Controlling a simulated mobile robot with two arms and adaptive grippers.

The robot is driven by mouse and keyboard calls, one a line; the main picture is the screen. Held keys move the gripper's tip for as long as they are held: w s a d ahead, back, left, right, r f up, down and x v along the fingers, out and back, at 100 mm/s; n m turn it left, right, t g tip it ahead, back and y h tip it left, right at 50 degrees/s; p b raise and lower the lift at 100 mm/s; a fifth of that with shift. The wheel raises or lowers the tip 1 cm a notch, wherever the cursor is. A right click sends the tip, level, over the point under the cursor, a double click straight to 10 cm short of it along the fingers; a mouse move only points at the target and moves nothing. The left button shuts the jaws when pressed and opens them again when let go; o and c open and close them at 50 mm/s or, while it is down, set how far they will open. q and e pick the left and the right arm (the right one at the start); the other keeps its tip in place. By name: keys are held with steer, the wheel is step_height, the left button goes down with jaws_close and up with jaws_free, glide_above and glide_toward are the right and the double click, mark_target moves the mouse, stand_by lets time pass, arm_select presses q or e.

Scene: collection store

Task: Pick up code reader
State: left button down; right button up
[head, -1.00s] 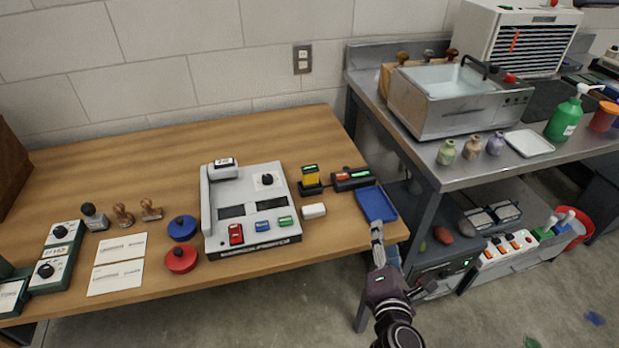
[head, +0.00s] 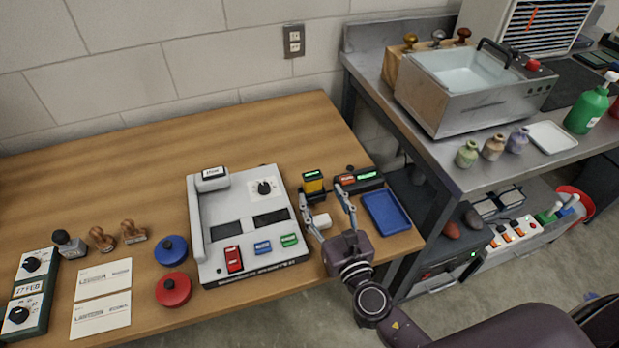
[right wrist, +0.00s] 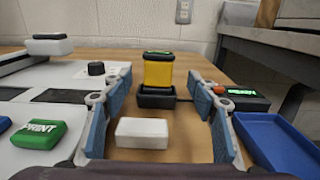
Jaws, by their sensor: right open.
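The likely code reader is a yellow handheld device (head: 313,185) with a black top and a lit green display. It stands upright in a black cradle on the wooden table. In the right wrist view the yellow device (right wrist: 158,73) is straight ahead, between and beyond the fingers. My right gripper (head: 322,192) is open and empty, its fingers reaching over the table toward the device without touching it. In the right wrist view its blue-padded fingers (right wrist: 162,100) stand either side of a small white block (right wrist: 142,133). My left gripper is not in view.
A grey console (head: 225,240) with coloured buttons lies just left of the gripper. A black unit with a green display (head: 368,176) and a blue tray (head: 388,212) are on the right. A steel bench (head: 440,170) stands beyond the table's right edge.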

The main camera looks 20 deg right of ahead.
mark_target(314, 186)
steer(key=w, duration=0.3)
steer(key=shift+a, duration=0.15)
steer(key=shift+w+a+f+p, duration=0.15)
steer(key=shift+w+p, duration=0.2)
steer(key=shift+w, duration=1.25)
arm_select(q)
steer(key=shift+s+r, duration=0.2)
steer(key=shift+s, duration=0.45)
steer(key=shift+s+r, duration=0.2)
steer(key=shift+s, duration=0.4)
arm_select(e)
steer(key=c, duration=1.3)
